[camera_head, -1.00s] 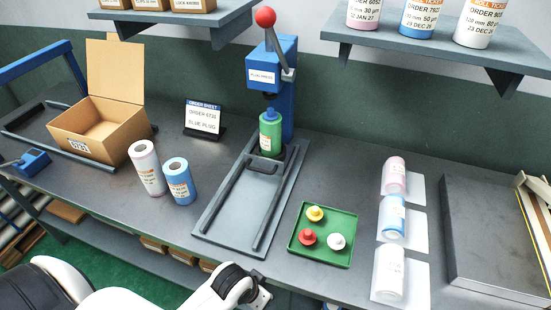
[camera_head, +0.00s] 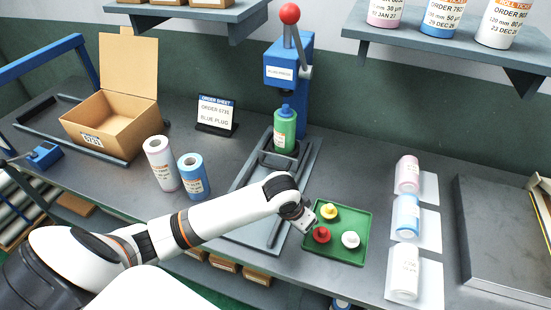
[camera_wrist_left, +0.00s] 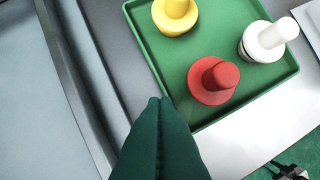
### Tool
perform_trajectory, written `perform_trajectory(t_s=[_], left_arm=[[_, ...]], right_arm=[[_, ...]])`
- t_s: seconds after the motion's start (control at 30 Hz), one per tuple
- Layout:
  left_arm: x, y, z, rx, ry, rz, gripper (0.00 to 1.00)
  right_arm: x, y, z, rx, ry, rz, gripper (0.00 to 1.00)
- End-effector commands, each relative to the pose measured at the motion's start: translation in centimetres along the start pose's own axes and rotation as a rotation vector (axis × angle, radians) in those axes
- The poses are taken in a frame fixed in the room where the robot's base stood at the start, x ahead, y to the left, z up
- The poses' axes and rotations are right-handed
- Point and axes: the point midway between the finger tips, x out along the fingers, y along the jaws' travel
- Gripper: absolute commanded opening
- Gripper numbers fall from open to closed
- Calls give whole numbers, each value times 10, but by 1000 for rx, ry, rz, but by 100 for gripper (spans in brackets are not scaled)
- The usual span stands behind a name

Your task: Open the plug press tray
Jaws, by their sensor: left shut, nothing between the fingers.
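The blue plug press (camera_head: 291,75) stands at the back of the bench, with a red-knobbed lever above it. Its tray (camera_head: 281,159) has a dark front handle and sits at the rear of the railed grey base (camera_head: 249,181), under the press head. A green roll (camera_head: 284,132) with a blue plug on top stands upright there. My left gripper (camera_head: 307,226) is shut and empty, over the base's right front side, beside the green plug tray (camera_head: 348,250). The left wrist view shows its dark green fingers (camera_wrist_left: 160,103) pressed together near the plug tray's edge. My left forearm covers part of the base front.
Yellow (camera_head: 329,211), red (camera_head: 322,235) and white (camera_head: 350,239) plugs stand in the plug tray. Two rolls (camera_head: 177,172) stand left of the press. An open carton (camera_head: 112,122) is farther left. Rolls on white sheets (camera_head: 406,215) lie to the right. Shelves hang above.

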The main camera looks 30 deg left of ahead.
Motion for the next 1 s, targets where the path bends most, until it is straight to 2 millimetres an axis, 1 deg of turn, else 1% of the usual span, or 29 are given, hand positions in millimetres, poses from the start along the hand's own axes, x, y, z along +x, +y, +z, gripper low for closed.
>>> perform_trajectory(t_s=[0.03, 0.07, 0.1, 0.17, 0.2, 0.3, 0.4, 0.47, 0.57, 0.67, 0.9, 1.0], left_arm=[[-8, 31, 25, -35, -1, 47, 0], [-12, 46, 35, -65, 3, 65, 0], [-19, 67, 49, -109, 6, 90, 0], [-31, 97, 66, -180, 8, 124, 0], [-40, 116, 75, -228, 7, 143, 0], [-62, 155, 93, -336, -2, 179, 0], [-76, 178, 102, -408, -10, 196, 0], [-81, 185, 104, -433, -12, 201, 0], [-78, 189, 105, -446, -11, 201, 0], [-66, 192, 105, -446, -10, 202, 0], [-22, 200, 103, -445, -10, 202, 0], [-7, 203, 103, -442, -12, 202, 0]], right_arm=[[0, 0, 0, -1, 0, 0, 36], [0, 0, 0, -1, 1, 0, 36], [0, 0, -1, -1, 1, 0, 36], [0, -1, -1, -2, 1, -1, 36], [0, -2, -1, -3, 2, -2, 36], [0, -4, -2, -4, 2, -4, 36], [0, -4, -2, -4, 2, -5, 36], [-1, -4, -2, -4, 3, -5, 36], [-2, -4, -2, -4, 3, -5, 36], [-5, -4, -3, -4, 4, -4, 36], [-13, -4, -2, -4, 4, -4, 36], [-16, -4, -2, -4, 5, -5, 36]])
